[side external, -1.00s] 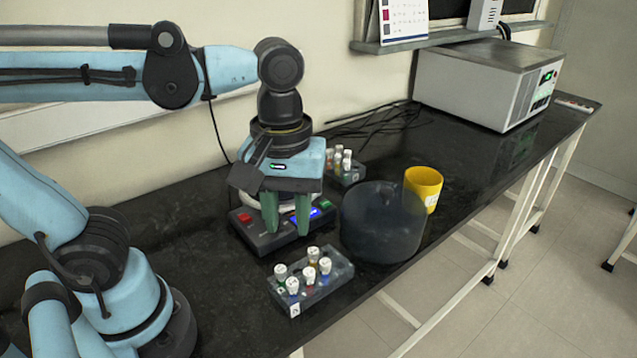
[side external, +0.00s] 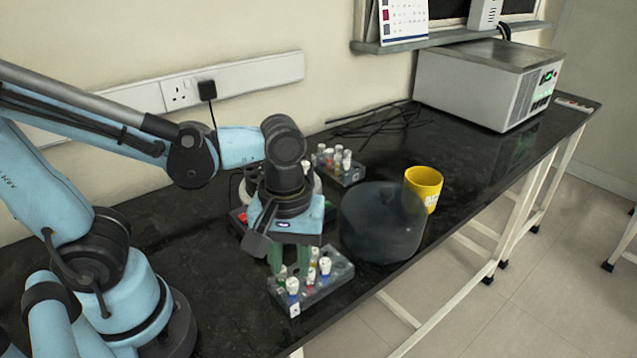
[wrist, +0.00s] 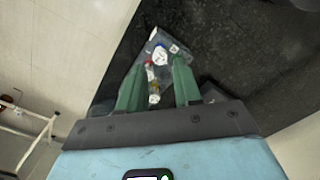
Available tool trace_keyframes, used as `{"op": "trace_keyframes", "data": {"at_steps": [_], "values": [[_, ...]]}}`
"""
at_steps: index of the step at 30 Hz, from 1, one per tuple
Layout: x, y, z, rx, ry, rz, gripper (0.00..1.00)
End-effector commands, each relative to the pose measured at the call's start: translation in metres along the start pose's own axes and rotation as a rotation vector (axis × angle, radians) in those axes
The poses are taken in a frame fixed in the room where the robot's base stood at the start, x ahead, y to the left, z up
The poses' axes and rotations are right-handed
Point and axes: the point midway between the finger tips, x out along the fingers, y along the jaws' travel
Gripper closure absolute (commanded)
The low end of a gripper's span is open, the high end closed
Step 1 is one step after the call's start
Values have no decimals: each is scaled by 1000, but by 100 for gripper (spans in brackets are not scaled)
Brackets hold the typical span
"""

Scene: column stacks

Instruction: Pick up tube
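A clear rack (side external: 338,278) holds several white-capped tubes near the table's front edge. One tube (side external: 292,286) with blue below its cap stands at the rack's near side; another tube (side external: 325,265) stands further right. My gripper (side external: 290,270) is over the rack's left part, fingers pointing down and apart, partly hiding the tubes there. In the wrist view my gripper (wrist: 157,80) shows two green fingers spread, with a white-capped tube (wrist: 154,99) in view between them. I cannot tell whether either finger touches a tube. The rack (wrist: 178,39) reaches beyond the fingertips.
A dark, translucent round container (side external: 382,225) stands right behind the rack, near my gripper. A yellow mug (side external: 424,188) is beside it. A second tube rack (side external: 345,172) is further back. A device with a red button (side external: 240,215) is partly hidden behind my gripper. Black cables lie at the wall.

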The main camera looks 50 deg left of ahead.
Motion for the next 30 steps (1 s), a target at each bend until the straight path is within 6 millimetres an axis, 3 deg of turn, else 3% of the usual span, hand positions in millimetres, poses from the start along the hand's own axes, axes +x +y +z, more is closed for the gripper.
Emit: {"op": "trace_keyframes", "data": {"at_steps": [9,20,22,27,30], "values": [[28,0,0,0,1,1,67],[33,0,0,0,1,1,67],[33,0,0,0,1,1,73],[33,0,0,0,1,1,99],[33,0,0,0,1,1,100]]}}
